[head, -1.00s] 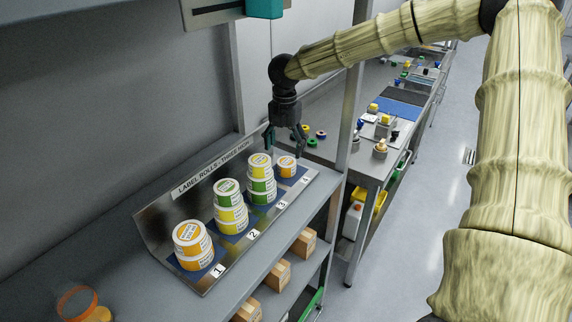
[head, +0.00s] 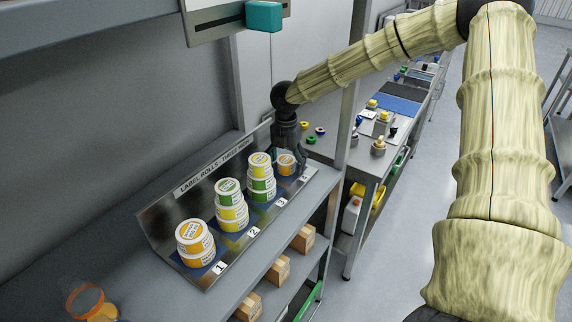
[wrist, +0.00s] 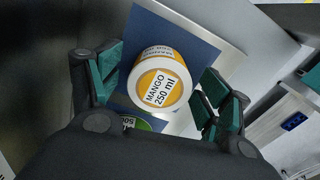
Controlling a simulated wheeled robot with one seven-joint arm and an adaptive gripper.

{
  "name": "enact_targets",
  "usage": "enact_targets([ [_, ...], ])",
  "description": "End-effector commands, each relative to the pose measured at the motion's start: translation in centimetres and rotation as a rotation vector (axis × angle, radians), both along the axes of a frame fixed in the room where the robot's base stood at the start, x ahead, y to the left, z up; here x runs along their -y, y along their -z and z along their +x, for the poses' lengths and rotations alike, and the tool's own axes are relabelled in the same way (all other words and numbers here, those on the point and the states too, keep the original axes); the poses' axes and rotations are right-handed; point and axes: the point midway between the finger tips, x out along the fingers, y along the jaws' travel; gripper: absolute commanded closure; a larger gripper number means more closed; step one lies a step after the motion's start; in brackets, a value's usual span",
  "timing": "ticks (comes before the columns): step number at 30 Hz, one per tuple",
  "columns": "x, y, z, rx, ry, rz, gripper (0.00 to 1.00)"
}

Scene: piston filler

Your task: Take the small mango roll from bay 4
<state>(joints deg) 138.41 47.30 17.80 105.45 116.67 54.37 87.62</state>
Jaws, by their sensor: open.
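The small mango roll (wrist: 158,88) is white and orange, with a top label that reads "MANGO 250 ml" in the wrist view. It stands alone on the blue pad (wrist: 196,42) of bay 4, and in the head view the roll (head: 286,163) is partly hidden by my gripper. My gripper (head: 290,160) is lowered at bay 4. In the wrist view the green-padded fingers of my gripper (wrist: 162,88) are open, one on each side of the roll, with a visible gap on the right. Whether the left finger touches it I cannot tell.
Bay 3 holds a stack (head: 262,180) of yellow and green rolls close beside bay 4. Bay 2 (head: 230,205) and bay 1 (head: 196,243) hold more stacks. The metal rack's back wall (head: 165,210) rises behind them. A shelf post (head: 347,120) stands to the right.

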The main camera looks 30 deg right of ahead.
Motion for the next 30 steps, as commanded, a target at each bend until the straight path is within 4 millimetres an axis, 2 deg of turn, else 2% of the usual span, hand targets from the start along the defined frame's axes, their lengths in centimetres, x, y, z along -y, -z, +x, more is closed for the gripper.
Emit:
enact_targets([
  [1, 0.0, 0.0, 0.0, 0.000, 0.000, 0.000, 0.22],
  [9, 0.0, 0.0, 0.0, 0.000, 0.000, 0.000, 0.71],
  [10, 0.0, 0.0, 0.0, 0.000, 0.000, 0.000, 0.74],
  [20, 0.0, -0.4, 0.1, 0.001, 0.000, 0.000, 0.75],
  [23, 0.0, -1.2, 0.1, 0.003, 0.001, 0.001, 0.75],
  [30, 0.0, -4.7, 0.1, 0.004, 0.001, 0.000, 0.75],
])
